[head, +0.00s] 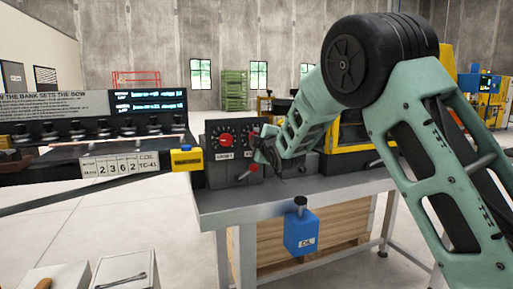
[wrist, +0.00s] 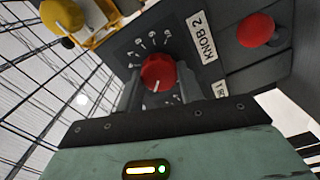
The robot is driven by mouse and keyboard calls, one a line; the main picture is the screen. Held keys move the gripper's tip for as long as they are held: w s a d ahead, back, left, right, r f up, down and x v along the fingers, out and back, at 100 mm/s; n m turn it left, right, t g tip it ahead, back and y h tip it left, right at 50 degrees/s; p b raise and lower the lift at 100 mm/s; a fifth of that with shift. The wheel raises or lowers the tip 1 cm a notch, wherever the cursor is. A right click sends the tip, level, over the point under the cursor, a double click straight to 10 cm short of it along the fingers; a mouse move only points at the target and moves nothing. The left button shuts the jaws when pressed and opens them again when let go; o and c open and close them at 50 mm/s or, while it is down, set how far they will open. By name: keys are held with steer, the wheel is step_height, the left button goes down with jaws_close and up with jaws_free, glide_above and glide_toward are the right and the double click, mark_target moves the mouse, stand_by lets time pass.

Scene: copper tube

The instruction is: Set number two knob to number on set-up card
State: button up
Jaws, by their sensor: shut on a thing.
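The set-up card (head: 120,165) stands at the left in the head view and reads 2 3 6 2, with "COIL TC-41" beside the digits. In the wrist view the red number two knob (wrist: 158,71) sits on a dark dial ringed with white numbers, beside a "KNOB 2" label (wrist: 198,37). Its white pointer line faces the bottom of the picture, toward my gripper; the number there is not readable. My gripper (wrist: 158,88) is shut on this knob, one finger on each side. In the head view my gripper (head: 266,147) hides most of the knob.
The red number one knob (head: 225,139) is on the same panel, just left. A red round-headed control (wrist: 255,30) stands out near the gripper. A yellow box (head: 187,158) is left of the panel. A blue box (head: 301,232) hangs at the bench front (head: 235,207).

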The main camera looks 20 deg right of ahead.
steer(key=shift+f+n+b, duration=0.1)
steer(key=shift+n+b, duration=0.55)
steer(key=shift+n, duration=0.35)
steer(key=o, duration=1)
steer(key=shift+s, duration=0.1)
steer(key=s+b, duration=0.2)
steer(key=s, duration=1.5)
steer(key=shift+s+b, duration=0.15)
steer(key=shift+b, duration=0.15)
